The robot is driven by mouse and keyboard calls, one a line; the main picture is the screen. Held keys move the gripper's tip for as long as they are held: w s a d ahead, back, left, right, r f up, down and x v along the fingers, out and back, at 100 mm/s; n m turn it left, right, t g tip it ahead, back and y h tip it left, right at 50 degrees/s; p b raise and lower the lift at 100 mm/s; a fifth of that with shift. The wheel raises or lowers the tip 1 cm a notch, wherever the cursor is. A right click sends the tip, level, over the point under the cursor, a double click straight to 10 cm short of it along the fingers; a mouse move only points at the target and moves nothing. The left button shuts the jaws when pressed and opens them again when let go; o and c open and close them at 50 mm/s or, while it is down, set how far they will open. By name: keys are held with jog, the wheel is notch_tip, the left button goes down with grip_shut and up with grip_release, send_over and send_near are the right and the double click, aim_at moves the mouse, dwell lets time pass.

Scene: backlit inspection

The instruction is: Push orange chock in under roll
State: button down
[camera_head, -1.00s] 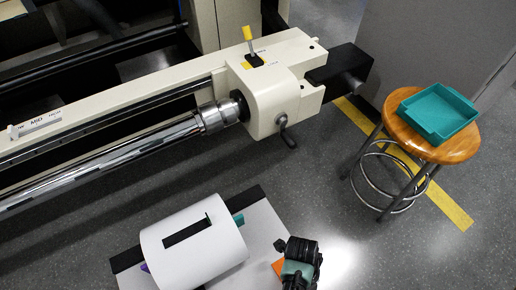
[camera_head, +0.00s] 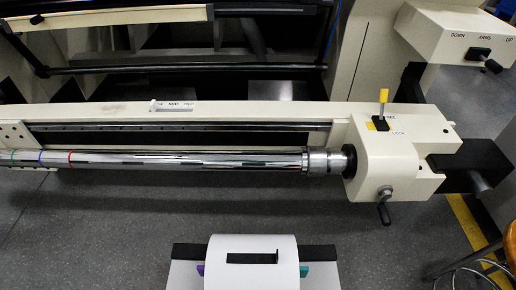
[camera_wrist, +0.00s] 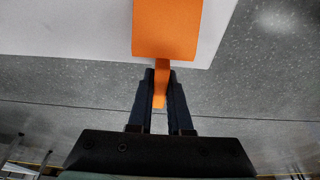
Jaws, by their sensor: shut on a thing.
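In the wrist view the orange chock (camera_wrist: 167,30) overlaps the edge of a white surface (camera_wrist: 70,25). My gripper (camera_wrist: 161,76) is shut on the chock's narrow orange tab. The roll cannot be made out in the wrist view, so the gap between chock and roll is hidden.
A wooden stool (camera_head: 497,250) is partly seen at right. Grey floor between machine and roll is clear.

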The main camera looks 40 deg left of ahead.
jog(key=shift+r, duration=0.15)
jog(key=shift+r+p, duration=2.4)
jog(key=shift+p, duration=0.25)
